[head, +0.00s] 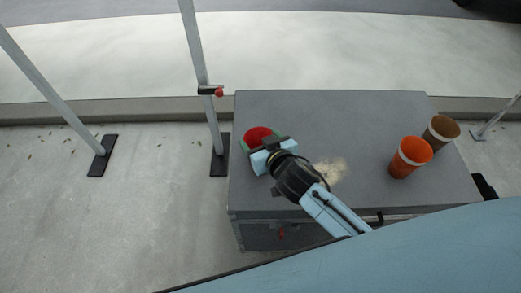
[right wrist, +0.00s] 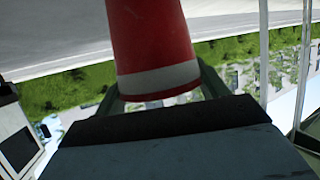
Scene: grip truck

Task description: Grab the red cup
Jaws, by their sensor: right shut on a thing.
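The red cup (head: 257,136) is at the left part of the grey box top in the head view, partly hidden by my right gripper (head: 261,144). In the right wrist view the red cup (right wrist: 152,45) fills the upper middle, with a pale band near its lower edge in the picture. My right gripper is shut on the red cup, with a finger at each side of it. I cannot tell whether the cup touches the box top. My left gripper is not in view.
An orange cup (head: 408,158) and a brown cup (head: 440,133) stand close together on the right of the grey box (head: 330,107). A metal stand (head: 201,70) with a red knob rises just left of the box. The middle back of the box top is clear.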

